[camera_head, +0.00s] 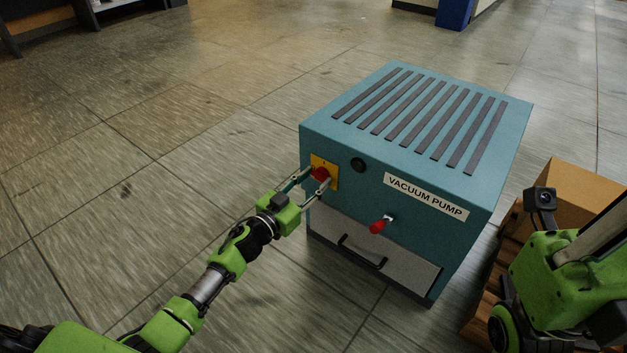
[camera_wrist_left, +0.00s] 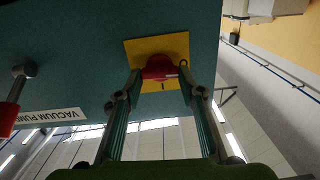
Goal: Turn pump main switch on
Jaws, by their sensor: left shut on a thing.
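The teal vacuum pump (camera_head: 420,130) stands on the floor in front of me. Its main switch, a red knob (camera_head: 320,174) on a yellow plate (camera_head: 331,184), is at the left of the front face. In the left wrist view the red knob (camera_wrist_left: 159,67) and yellow plate (camera_wrist_left: 140,49) appear upside down. My left gripper (camera_head: 318,178) reaches the knob, with its fingers on either side of it, shut on it. The knob's exact angle is hard to tell. My right arm shows at the right edge, but its fingers are out of view.
A red-handled valve (camera_head: 379,225) sticks out of the pump front, right of the switch. Below it is a grey drawer panel (camera_head: 405,265) with a black handle (camera_head: 362,252). A cardboard box (camera_head: 575,185) stands at the right. The floor at the left is clear.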

